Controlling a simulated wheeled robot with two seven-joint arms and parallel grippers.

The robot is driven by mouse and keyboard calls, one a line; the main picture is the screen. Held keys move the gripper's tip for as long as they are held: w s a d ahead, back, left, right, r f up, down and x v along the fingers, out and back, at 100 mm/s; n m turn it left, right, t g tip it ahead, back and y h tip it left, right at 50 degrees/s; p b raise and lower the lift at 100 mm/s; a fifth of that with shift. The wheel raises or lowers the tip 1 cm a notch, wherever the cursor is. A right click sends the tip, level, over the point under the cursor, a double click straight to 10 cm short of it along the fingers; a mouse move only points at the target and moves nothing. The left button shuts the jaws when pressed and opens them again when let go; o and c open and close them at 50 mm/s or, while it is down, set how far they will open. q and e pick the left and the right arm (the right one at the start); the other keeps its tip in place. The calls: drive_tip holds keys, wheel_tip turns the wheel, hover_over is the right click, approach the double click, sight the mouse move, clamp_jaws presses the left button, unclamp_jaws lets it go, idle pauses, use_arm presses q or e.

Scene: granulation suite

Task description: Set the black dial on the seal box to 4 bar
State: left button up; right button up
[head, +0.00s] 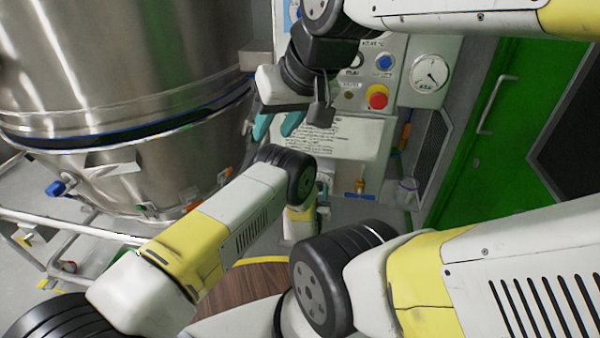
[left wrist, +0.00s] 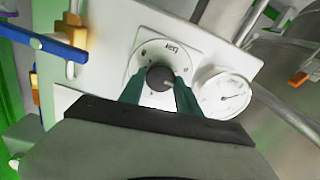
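In the left wrist view, the black dial (left wrist: 159,78) sits on a round white scale plate marked "bar" on the white seal box (left wrist: 112,55). A small pale mark shows on the dial; the scale numbers are too small to read. My left gripper (left wrist: 160,86) has a dark teal finger on each side of the dial, seemingly touching it. A round white gauge (left wrist: 224,97) sits right of the dial. In the head view, the dial and my left fingertips are hidden behind my arm. My right gripper (head: 278,125) is open and empty in front of a white panel.
A large steel vessel (head: 130,80) fills the left. A control panel with a red button (head: 377,97) and another gauge (head: 430,73) stands at the back. A green door (head: 500,120) is at right. A blue handle (left wrist: 58,48) lies left of the dial.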

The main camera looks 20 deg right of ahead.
use_arm(q)
clamp_jaws()
drive_tip(key=shift+m, duration=0.3)
drive_tip(key=m, duration=0.3)
drive_tip(key=shift+d+m, duration=0.1)
drive_tip(key=shift+m, duration=0.2)
drive_tip(key=m, duration=0.4)
drive_tip(key=shift+s+m, duration=0.1)
drive_tip(key=shift+m, duration=0.2)
drive_tip(key=m, duration=0.4)
drive_tip(key=shift+d, duration=0.1)
drive_tip(key=shift+f+m, duration=0.1)
drive_tip(key=shift+m, duration=2.4)
